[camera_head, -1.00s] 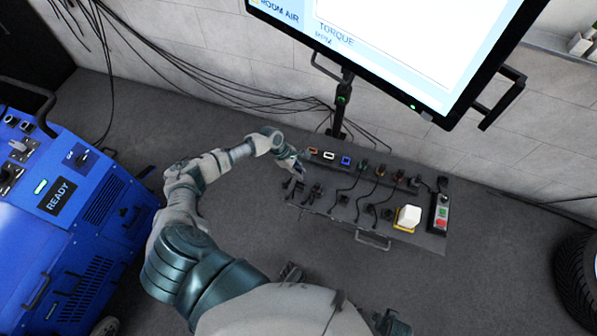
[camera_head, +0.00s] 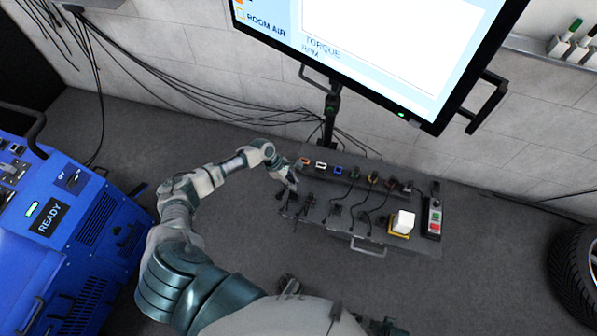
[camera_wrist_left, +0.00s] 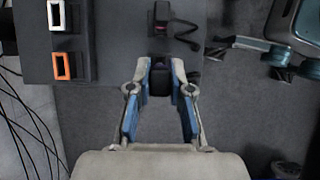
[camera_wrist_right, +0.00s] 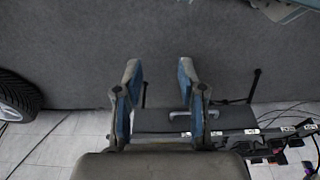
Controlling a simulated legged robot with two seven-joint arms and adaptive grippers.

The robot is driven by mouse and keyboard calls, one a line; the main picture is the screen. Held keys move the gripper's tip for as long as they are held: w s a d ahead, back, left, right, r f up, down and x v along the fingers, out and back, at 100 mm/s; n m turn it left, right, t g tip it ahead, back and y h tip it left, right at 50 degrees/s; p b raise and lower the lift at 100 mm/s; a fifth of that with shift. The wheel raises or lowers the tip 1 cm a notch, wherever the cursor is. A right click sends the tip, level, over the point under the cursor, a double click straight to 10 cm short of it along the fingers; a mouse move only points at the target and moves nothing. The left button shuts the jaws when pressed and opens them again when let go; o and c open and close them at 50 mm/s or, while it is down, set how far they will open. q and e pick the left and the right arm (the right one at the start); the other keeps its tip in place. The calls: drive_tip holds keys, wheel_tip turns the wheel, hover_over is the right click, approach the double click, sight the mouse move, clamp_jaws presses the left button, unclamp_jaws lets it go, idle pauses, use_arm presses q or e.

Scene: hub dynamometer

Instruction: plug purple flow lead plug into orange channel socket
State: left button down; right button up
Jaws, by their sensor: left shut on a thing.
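The orange channel socket (camera_head: 305,161) is at the left end of the socket row on the dark bench panel. It also shows in the left wrist view (camera_wrist_left: 62,66), left of my fingers. My left gripper (camera_head: 291,186) is at the panel's left end, just in front of the orange socket. In the left wrist view, its fingers (camera_wrist_left: 160,66) are shut on a dark plug (camera_wrist_left: 159,82). I cannot see any purple on that plug, and its lead is hidden. My right gripper (camera_wrist_right: 160,72) is open and empty, away from the panel.
A white socket (camera_head: 321,165) and a blue socket (camera_head: 338,170) continue the row. Another dark plug with a lead (camera_wrist_left: 162,14) lies beyond my left fingers. A monitor (camera_head: 370,50) hangs above.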

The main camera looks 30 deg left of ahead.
drive_tip(key=shift+w+r+t+b, duration=0.9)
drive_tip(key=shift+r+b, duration=1.5)
drive_tip(key=shift+r, duration=3.2)
use_arm(q)
drive_tip(key=w+a+b, duration=0.3)
drive_tip(key=w+b, duration=0.3)
drive_tip(key=w, duration=0.9)
drive_tip(key=shift+r+b, duration=0.15)
drive_tip(key=shift+b, duration=0.25)
use_arm(e)
drive_tip(key=w+a+r+t+y, duration=0.2)
drive_tip(key=w+a+r+t, duration=0.1)
drive_tip(key=w+r+t, duration=0.3)
drive_tip(key=w+a+r+t+y, duration=0.2)
drive_tip(key=w+a+r+t, duration=0.2)
drive_tip(key=w, duration=0.5)
drive_tip(key=shift+w+r+t, duration=0.25)
drive_tip(key=shift+r+t, duration=0.8)
drive_tip(key=shift+t, duration=0.85)
use_arm(q)
drive_tip(key=shift+a, duration=0.1)
